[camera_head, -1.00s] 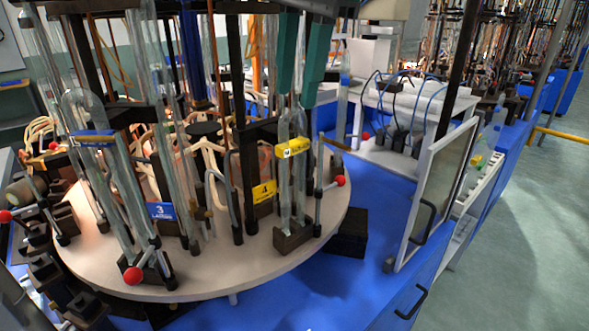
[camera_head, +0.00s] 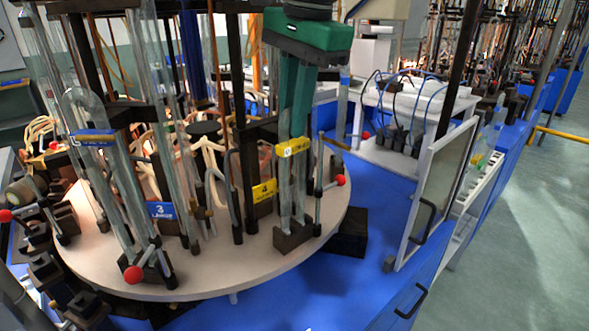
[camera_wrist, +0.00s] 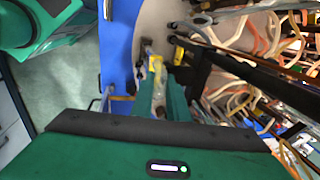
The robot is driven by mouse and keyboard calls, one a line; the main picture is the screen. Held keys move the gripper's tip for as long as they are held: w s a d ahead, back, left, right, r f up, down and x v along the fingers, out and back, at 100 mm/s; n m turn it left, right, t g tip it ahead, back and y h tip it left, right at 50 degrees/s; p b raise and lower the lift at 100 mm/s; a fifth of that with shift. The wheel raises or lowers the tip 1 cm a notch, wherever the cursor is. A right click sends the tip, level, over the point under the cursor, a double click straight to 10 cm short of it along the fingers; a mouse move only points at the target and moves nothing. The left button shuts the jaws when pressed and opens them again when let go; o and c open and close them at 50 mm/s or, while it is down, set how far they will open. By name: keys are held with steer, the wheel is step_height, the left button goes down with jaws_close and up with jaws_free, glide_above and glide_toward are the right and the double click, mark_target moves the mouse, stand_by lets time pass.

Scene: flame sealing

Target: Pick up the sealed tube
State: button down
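The clear glass tube (camera_head: 292,200) stands upright in a dark holder at the right side of the round turntable, behind a yellow label. My green gripper (camera_head: 294,135) points down from above. Its two fingers reach down over the upper part of the tube and hide its top. In the wrist view, the fingers (camera_wrist: 163,112) come down on either side of the clear tube (camera_wrist: 159,90). The gap between fingers and glass is too small to tell whether they touch it.
The round white turntable (camera_head: 225,262) carries other glass tubes (camera_head: 95,190), dark posts and red-knobbed clamps. A dark post (camera_head: 248,180) stands close left of my gripper. A framed panel (camera_head: 435,195) stands to the right. The blue bench top (camera_head: 385,190) between them is mostly clear.

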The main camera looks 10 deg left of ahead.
stand_by(0.3)
step_height(320, 180, up, 4)
steer(key=shift+r, duration=0.15)
steer(key=shift+s+a+r, duration=0.2)
steer(key=shift+s+a, duration=0.15)
steer(key=shift+s, duration=0.05)
steer(key=s+a+r, duration=0.6)
steer(key=s+a, duration=0.1)
steer(key=shift+s+r, duration=0.2)
steer(key=shift+s, duration=0.15)
stand_by(0.6)
steer(key=shift+a, duration=0.1)
stand_by(1.1)
